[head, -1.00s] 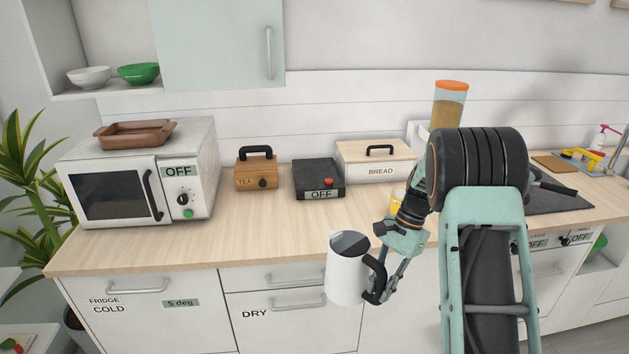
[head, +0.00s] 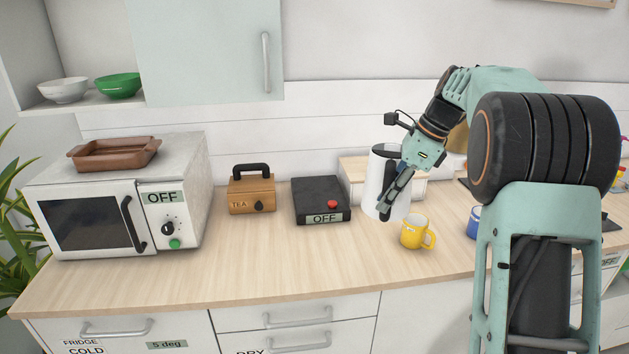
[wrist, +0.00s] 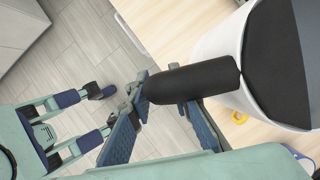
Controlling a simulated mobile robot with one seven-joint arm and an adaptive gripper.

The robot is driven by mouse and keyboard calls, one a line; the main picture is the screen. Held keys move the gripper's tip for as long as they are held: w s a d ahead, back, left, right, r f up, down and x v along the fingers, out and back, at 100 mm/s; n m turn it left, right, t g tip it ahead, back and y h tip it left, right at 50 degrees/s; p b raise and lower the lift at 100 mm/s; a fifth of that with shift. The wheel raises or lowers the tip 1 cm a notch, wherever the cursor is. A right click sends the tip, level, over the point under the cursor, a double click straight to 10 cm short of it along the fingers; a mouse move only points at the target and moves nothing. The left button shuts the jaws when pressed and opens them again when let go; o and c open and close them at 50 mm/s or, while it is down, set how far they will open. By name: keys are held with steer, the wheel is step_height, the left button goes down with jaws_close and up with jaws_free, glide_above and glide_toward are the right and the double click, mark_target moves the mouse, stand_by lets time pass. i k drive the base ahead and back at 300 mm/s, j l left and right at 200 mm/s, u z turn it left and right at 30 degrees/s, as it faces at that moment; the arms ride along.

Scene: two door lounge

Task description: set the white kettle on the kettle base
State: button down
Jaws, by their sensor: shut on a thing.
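The white kettle (head: 373,183) has a black handle and lid and hangs upright at the right of the counter, in front of the bread box. My gripper (head: 389,203) is shut on its black handle. In the wrist view the fingers (wrist: 143,100) close around the handle (wrist: 195,84), and the kettle's white body (wrist: 222,50) is at the upper right. The kettle base (head: 321,202) appears to be the black box with a red button and an OFF label, left of the kettle. Its top is bare. The kettle's underside is hidden.
A yellow mug (head: 413,232) stands close below and right of the kettle, and a blue mug (head: 473,222) is farther right. A tea box (head: 251,194) and microwave (head: 120,200) stand left of the base. The counter front (head: 250,265) is clear.

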mark_target(316, 191)
steer(key=i+j, duration=0.15)
steer(key=i, duration=0.35)
steer(key=i+j, duration=0.15)
steer(key=i, duration=0.4)
